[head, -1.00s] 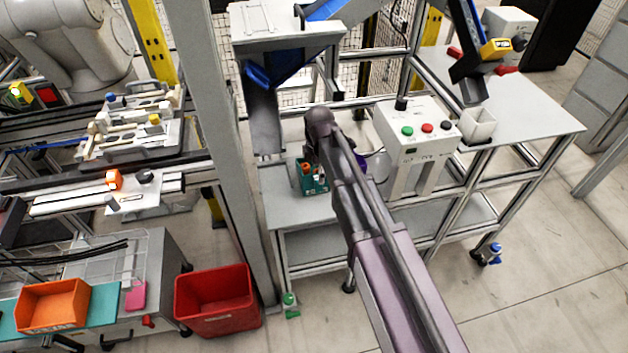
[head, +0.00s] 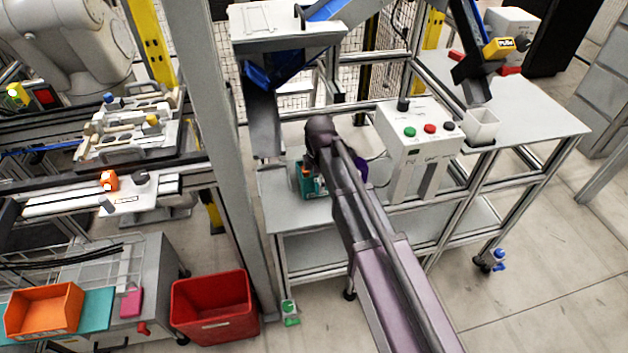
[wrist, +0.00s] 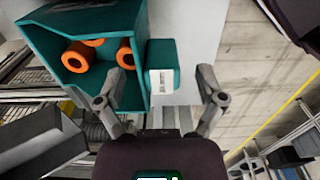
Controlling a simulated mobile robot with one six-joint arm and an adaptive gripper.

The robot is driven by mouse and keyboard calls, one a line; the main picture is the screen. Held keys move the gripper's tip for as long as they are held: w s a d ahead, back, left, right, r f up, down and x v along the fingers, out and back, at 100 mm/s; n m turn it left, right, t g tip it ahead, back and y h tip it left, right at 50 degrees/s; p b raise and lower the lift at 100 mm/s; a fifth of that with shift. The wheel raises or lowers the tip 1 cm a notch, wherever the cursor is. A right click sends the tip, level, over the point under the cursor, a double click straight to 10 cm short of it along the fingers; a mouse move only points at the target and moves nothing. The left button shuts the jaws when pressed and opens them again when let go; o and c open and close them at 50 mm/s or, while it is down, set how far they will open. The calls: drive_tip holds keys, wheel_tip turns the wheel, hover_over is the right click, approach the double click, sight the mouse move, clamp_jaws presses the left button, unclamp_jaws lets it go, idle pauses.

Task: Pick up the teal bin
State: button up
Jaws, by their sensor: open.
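The teal bin (head: 311,192) stands on the grey shelf of the metal frame in the head view, partly hidden by my arm. In the wrist view the teal bin (wrist: 100,24) is at upper left with orange hollow cylinders inside. A smaller teal piece (wrist: 163,54) with a white label adjoins its right side; I cannot tell if it is part of the bin. My gripper (wrist: 161,78) is open and empty. Its left finger overlaps the bin's right side, and its right finger is right of the labelled piece. Contact cannot be told.
A control box (head: 420,135) with coloured buttons stands right of my arm. A blue and grey chute (head: 270,75) hangs above the bin, beside a grey post (head: 212,120). A red crate (head: 213,310) is on the floor and an orange bin (head: 42,310) at lower left.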

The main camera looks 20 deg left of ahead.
drive_tip(key=shift+c, duration=0.2)
clamp_jaws()
drive_tip(key=shift+r, duration=0.15)
drive_tip(key=shift+r+p, duration=1.7)
drive_tip(key=shift+p, duration=0.1)
drive_tip(key=s+d+r+p, duration=0.1)
drive_tip(key=s+d, duration=0.8)
drive_tip(key=s, duration=0.4)
drive_tip(key=shift+d+r, duration=0.15)
